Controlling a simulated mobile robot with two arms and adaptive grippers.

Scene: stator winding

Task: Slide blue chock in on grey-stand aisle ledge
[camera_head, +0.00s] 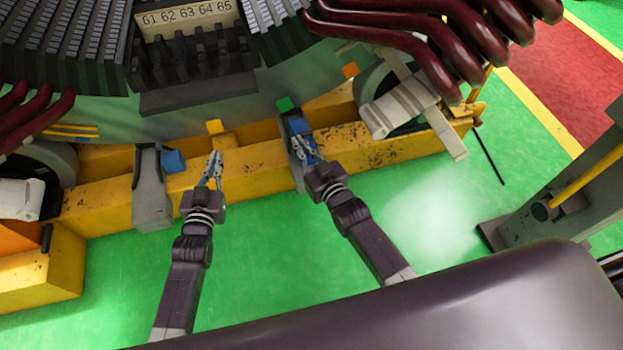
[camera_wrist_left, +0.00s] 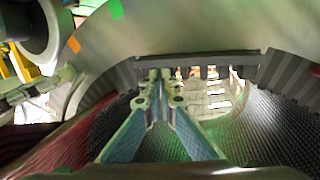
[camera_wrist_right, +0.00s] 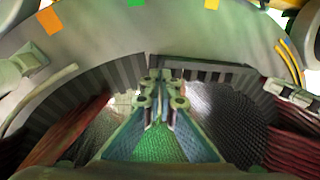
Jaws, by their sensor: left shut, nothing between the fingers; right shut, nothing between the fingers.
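One blue chock (camera_head: 174,161) sits beside the upright grey stand (camera_head: 151,192) at the left, against the yellow beam. Another blue block (camera_head: 299,125) shows at the top of a second grey stand (camera_head: 285,143), in front of the green tab; my right gripper partly covers this stand. My left gripper (camera_head: 215,157) is shut and empty above the yellow beam, right of the first chock and apart from it. My right gripper (camera_head: 303,143) is shut and empty at the second stand; whether it touches the block cannot be told. Neither wrist view clearly shows a chock.
A yellow beam (camera_head: 250,165) runs along the stator housing (camera_head: 240,97). Dark red coil bundles (camera_head: 430,45) overhang at upper right. Yellow (camera_head: 214,127), green (camera_head: 286,104) and orange (camera_head: 350,70) tabs mark the housing. Green floor in front is clear.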

